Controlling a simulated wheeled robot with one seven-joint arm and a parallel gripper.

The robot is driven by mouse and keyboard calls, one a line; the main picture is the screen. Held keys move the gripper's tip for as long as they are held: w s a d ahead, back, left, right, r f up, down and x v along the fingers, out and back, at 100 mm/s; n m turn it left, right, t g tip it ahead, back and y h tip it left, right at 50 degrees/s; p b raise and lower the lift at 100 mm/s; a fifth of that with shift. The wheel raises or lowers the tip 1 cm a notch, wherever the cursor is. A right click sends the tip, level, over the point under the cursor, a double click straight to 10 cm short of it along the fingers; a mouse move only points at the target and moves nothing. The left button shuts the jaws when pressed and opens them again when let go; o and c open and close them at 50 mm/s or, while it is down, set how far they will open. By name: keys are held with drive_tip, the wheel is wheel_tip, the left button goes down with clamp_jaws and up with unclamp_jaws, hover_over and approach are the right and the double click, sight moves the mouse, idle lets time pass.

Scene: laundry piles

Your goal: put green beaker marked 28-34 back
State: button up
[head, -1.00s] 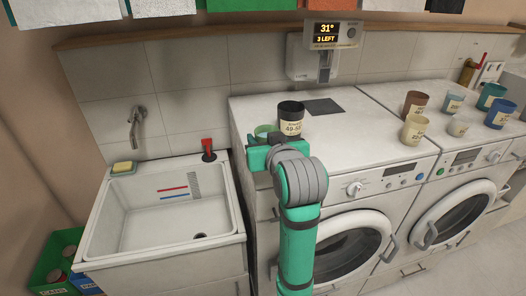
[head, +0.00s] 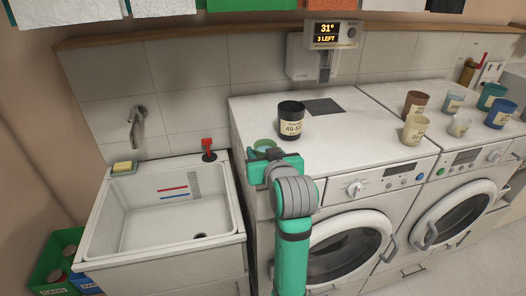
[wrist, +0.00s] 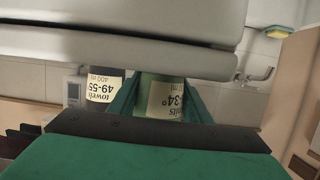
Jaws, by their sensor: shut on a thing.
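The green beaker (head: 263,144) shows just behind my gripper (head: 273,165) at the front left of the left washer's top, mostly hidden by it in the head view. In the wrist view the green beaker (wrist: 162,86) sits between my two fingers, its cream label turned upside down with "34°" readable. My gripper is shut on it. I cannot tell whether its base touches the washer top. A black beaker (head: 291,121) labelled 49-55 stands behind and to the right; it also shows in the wrist view (wrist: 104,86).
A dark square (head: 323,106) lies on the washer top. Brown (head: 415,103) and cream (head: 414,130) beakers, with several others, stand to the right. A dispenser with a display (head: 333,34) reading 31° hangs above. The sink (head: 165,205) is at left.

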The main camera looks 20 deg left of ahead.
drive_tip(key=shift+f, duration=0.3)
drive_tip(key=o, duration=1)
drive_tip(key=shift+o, duration=0.3)
drive_tip(key=shift+f, duration=0.15)
drive_tip(key=shift+d+f, duration=0.15)
drive_tip(key=shift+d, duration=0.05)
drive_tip(key=shift+w, duration=0.1)
drive_tip(key=shift+r, duration=0.45)
drive_tip(key=v, duration=1.2)
drive_tip(key=shift+a+r, duration=0.25)
drive_tip(key=shift+r, duration=0.05)
